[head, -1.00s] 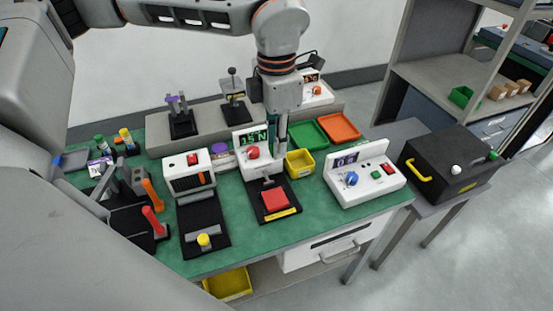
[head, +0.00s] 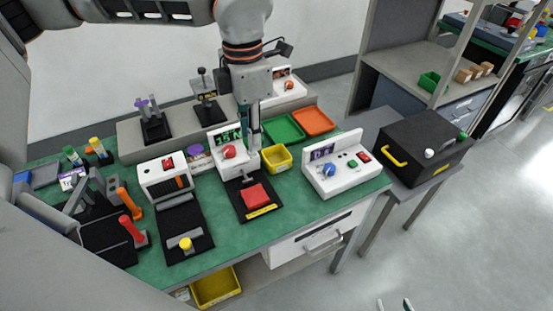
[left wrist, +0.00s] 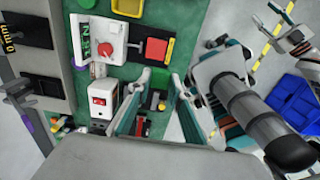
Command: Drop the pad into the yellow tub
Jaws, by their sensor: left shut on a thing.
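The yellow tub (head: 278,159) stands on the green bench, right of the white press with the green display (head: 228,138). A red square pad (head: 256,194) lies on the press's black base; I cannot tell whether it is loose. It also shows in the left wrist view (left wrist: 157,49), with the tub (left wrist: 128,6) at the top edge. My left gripper (head: 255,137) points down, beside the press and just left of the tub in the picture.
A white box with a blue knob (head: 330,180) stands right of the tub. Green (head: 284,128) and orange (head: 314,121) trays lie behind it. Clamps with red and orange handles (head: 132,228) crowd the left. Another yellow bin (head: 215,288) sits below the bench.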

